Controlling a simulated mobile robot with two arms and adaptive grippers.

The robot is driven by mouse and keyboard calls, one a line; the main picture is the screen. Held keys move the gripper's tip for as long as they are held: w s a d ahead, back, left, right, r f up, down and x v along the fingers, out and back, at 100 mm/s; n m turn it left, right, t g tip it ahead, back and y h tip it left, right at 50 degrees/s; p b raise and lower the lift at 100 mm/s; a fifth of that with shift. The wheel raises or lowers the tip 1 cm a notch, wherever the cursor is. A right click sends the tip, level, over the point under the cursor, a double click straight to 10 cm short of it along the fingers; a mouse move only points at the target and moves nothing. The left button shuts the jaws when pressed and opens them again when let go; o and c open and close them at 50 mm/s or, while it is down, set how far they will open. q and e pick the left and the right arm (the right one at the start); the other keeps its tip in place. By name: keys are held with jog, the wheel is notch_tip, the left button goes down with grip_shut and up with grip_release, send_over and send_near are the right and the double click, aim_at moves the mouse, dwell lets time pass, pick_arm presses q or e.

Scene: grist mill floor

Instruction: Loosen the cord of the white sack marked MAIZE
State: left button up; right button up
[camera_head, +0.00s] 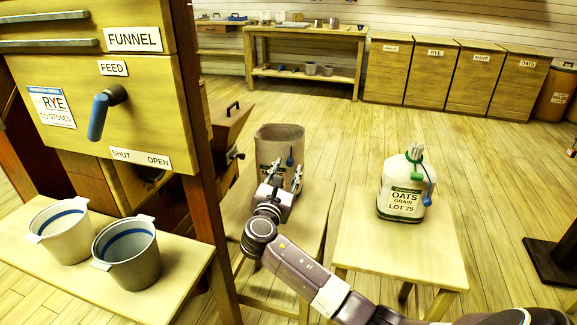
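A greyish-tan sack (265,147) stands upright on a wooden stool in the middle of the view. Its mouth looks wide open, and a blue toggle (290,160) hangs on its front. My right gripper (284,170) is in front of this sack with its fingers apart; I cannot tell whether they touch it. The gripper hides most of the sack's label, so its word cannot be read. A white sack (392,178) marked OATS GRAIN LOT 75 has a gathered neck with a green cord piece and a hanging blue toggle. No white sack readable as MAIZE shows. My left gripper is out of view.
The white OATS sack stands on a wooden bench (390,250) at right. Two buckets (127,250) stand on a low bench at left, under a wooden FUNNEL panel (150,105) with a blue-handled lever. Labelled bins (425,75) line the back. Floor between is clear.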

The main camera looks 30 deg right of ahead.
jog(key=v, duration=0.9)
jog(key=shift+a, duration=0.15)
jog(key=shift+s, duration=0.1)
